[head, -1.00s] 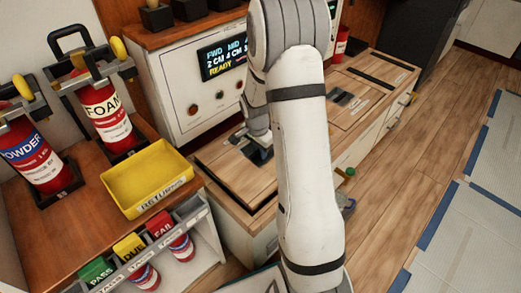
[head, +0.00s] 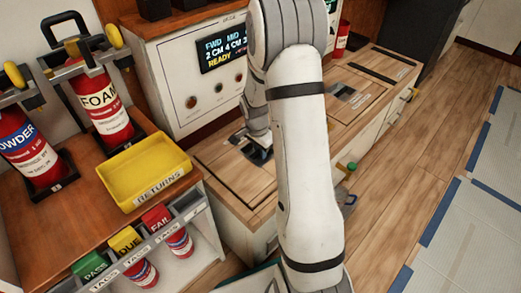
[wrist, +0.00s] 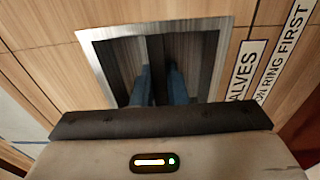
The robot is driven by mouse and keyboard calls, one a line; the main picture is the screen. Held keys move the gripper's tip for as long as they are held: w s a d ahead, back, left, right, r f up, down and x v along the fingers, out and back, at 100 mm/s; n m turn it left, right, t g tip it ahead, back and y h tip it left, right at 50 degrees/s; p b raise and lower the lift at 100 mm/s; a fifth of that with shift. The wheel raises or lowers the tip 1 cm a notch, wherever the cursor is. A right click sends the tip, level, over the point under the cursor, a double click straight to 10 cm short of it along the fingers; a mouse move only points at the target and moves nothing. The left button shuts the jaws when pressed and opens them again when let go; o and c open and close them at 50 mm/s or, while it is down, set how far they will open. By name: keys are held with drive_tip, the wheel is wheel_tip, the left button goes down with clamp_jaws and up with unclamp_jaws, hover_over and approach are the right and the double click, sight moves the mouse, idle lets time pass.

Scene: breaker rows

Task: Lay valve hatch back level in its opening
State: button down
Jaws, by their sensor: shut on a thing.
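The valve hatch (head: 228,178) is a wood-coloured panel in the counter top, in the middle of the head view. It looks about level in its opening, with a thin dark line along its near edges; whether it is fully flush I cannot tell. My gripper (head: 260,155) is at the hatch's recessed metal pull, partly hidden by my arm. In the wrist view, my gripper's blue-grey fingers (wrist: 160,85) reach into the metal-framed recess (wrist: 101,46) and are shut on the pull there, which is mostly hidden. A label (wrist: 246,70) reading "ALVES" lies beside the recess.
A similar panel with a recessed pull (head: 345,92) lies farther along the counter. A yellow returns tray (head: 145,172) and red extinguishers (head: 104,112) are at left. Open floor (head: 425,150) is at right.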

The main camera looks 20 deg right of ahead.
drive_tip(key=shift+f, duration=0.25)
drive_tip(key=c, duration=1.4)
unclamp_jaws()
drive_tip(key=shift+o, duration=0.2)
drive_tip(key=shift+f, duration=0.1)
drive_tip(key=r+p, duration=0.1)
drive_tip(key=r, duration=0.1)
drive_tip(key=r+p, duration=0.1)
drive_tip(key=r, duration=0.2)
drive_tip(key=r+p, duration=0.1)
drive_tip(key=r, duration=0.2)
drive_tip(key=shift+s+a, duration=0.15)
drive_tip(key=shift+a, duration=0.25)
